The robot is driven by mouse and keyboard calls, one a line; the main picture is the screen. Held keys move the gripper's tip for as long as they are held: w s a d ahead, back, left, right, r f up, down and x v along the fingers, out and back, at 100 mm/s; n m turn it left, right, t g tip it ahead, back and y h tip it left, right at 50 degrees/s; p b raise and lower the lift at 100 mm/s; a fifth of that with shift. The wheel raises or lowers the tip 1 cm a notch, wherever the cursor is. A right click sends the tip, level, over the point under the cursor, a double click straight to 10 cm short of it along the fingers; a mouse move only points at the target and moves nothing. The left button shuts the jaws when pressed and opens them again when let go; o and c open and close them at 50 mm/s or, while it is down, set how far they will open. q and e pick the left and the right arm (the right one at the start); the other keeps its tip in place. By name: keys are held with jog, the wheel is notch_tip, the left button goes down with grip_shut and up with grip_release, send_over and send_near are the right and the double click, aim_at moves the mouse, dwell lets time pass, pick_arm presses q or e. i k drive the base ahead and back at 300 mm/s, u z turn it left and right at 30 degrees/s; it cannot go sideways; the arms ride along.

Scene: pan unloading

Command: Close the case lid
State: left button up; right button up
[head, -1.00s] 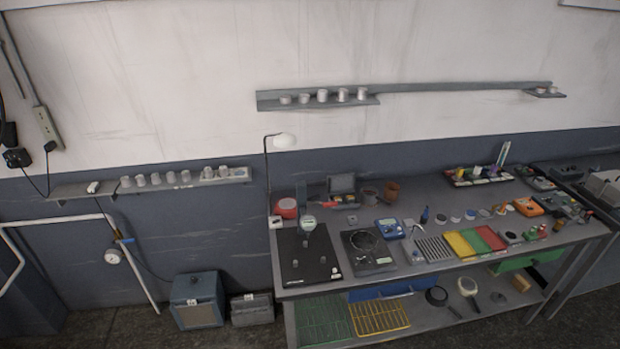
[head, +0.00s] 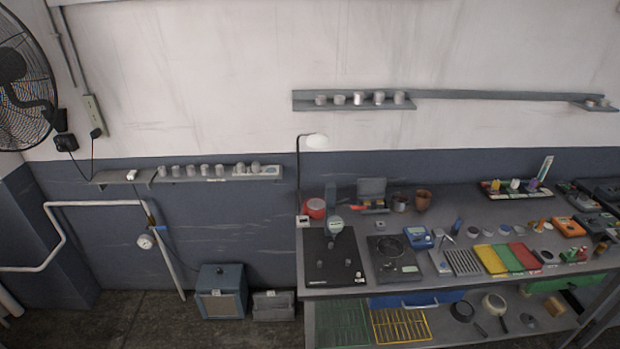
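A small grey case (head: 372,190) stands near the back of the workbench in the head view, just right of a red round object. Its lid looks raised at the back, and small items show at its front, one of them red. The details inside are too small to tell. Neither of my grippers shows in this view.
The workbench (head: 440,200) stands against the wall and is crowded with tools, a black mat (head: 333,262) and coloured trays (head: 507,257). A lamp (head: 316,141) rises at its back left. A blue-grey box (head: 222,291) stands on the floor to the left, where the floor is open.

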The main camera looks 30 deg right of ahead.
aim_at(367, 187)
jog(key=u, duration=0.1)
jog(key=i, duration=3.1)
jog(key=z, duration=3.3)
